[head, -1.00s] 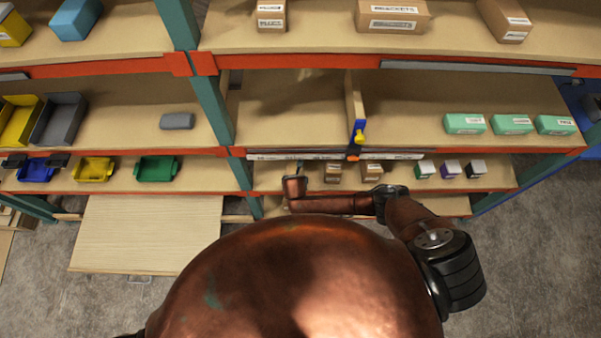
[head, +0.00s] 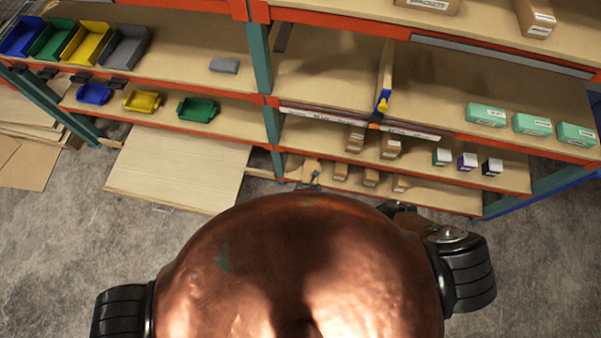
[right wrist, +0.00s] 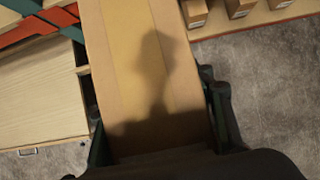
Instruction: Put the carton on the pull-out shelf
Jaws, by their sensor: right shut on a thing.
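My right gripper (right wrist: 158,122) is shut on a brown carton (right wrist: 135,60), with one dark finger on each side of it in the right wrist view. In the head view a small part of the carton (head: 309,168) shows past my copper body, in front of the lower shelves. The pull-out shelf (head: 180,165) is a pale bare wooden board standing out low at the left bay. It also shows left of the carton in the right wrist view (right wrist: 40,95), with a handle at its front. The carton is apart from the board. My left gripper is out of view.
Small brown boxes (head: 340,172) stand on the lowest right shelf. A teal upright (head: 271,125) divides the bays. Blue, yellow and green bins (head: 197,110) sit on the shelf above the pull-out board. The board's top is clear.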

